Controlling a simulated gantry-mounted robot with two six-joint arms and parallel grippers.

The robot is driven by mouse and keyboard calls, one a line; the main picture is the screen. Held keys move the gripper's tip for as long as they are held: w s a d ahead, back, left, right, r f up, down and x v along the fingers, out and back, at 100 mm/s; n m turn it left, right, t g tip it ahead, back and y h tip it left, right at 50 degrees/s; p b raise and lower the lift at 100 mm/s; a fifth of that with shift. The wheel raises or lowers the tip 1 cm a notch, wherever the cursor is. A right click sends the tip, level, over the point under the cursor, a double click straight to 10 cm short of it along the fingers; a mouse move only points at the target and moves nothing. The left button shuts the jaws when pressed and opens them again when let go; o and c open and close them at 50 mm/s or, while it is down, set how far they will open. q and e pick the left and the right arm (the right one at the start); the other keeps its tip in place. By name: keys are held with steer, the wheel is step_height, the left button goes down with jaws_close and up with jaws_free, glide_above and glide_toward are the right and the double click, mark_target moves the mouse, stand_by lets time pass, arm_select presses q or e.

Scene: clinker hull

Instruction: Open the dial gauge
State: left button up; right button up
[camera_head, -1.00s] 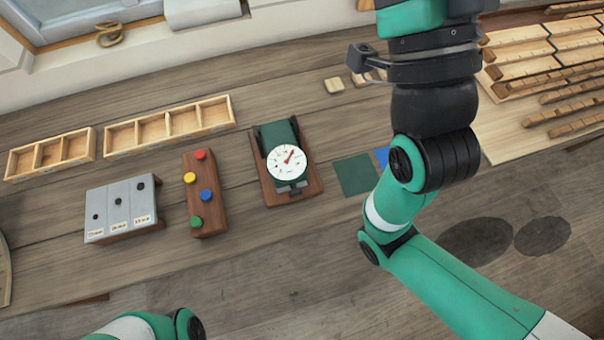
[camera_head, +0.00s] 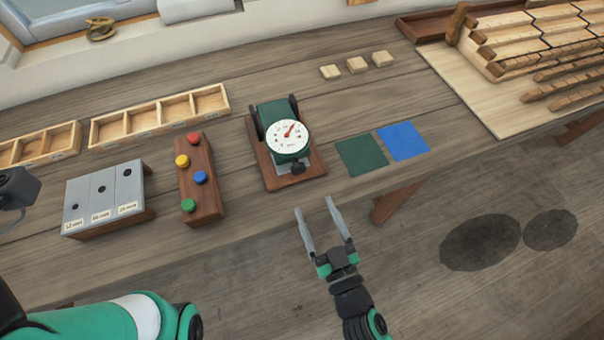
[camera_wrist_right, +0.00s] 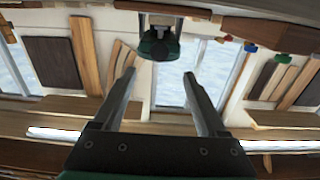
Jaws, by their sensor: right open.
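The dial gauge (camera_head: 287,136) has a round white face with a red needle and a dark green body, on a brown wooden base (camera_head: 262,158) on the bench. A small black knob (camera_head: 297,168) sits at its front, below the dial. My right gripper (camera_head: 315,205) is open and empty, in front of the bench edge, with its fingers pointing toward the gauge and apart from it. In the right wrist view the fingers are spread (camera_wrist_right: 159,73), and the dark green gauge (camera_wrist_right: 160,43) appears upside down beyond them.
A brown block with coloured buttons (camera_head: 200,178) and a grey stand with holes (camera_head: 104,198) are left of the gauge. Green (camera_head: 362,155) and blue (camera_head: 403,141) squares lie to its right. Divided wooden trays (camera_head: 159,118) and small pale blocks (camera_head: 357,65) are behind.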

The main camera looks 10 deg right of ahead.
mark_target(299, 170)
steer(key=w, duration=0.3)
steer(key=w+a, duration=0.1)
steer(key=w, duration=0.6)
steer(key=shift+w+a+r, duration=0.1)
steer(key=shift+w+a, duration=0.05)
steer(key=shift+a, duration=0.1)
steer(key=shift+c, duration=0.2)
jaws_close()
stand_by(0.6)
